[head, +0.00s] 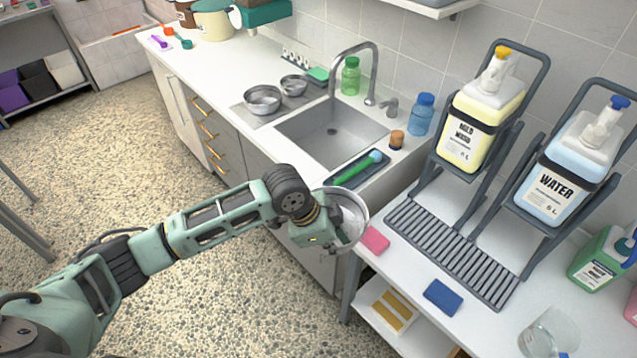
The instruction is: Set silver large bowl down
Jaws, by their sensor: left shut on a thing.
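My left gripper (327,222) is shut on the silver large bowl (355,212). The bowl is tilted steeply on its side, and my gripper hides part of it. In the picture it overlaps the front edge of the counter below the sink and the corner of the white table at the right. I cannot tell whether it touches either. My right gripper is not in view.
Two silver bowls (263,99) (294,85) stand on the drainboard left of the sink (332,130). A tray with a green brush (356,168) lies in front of the sink. A pink sponge (375,240), blue sponge (443,297) and grey rack (452,252) are on the white table.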

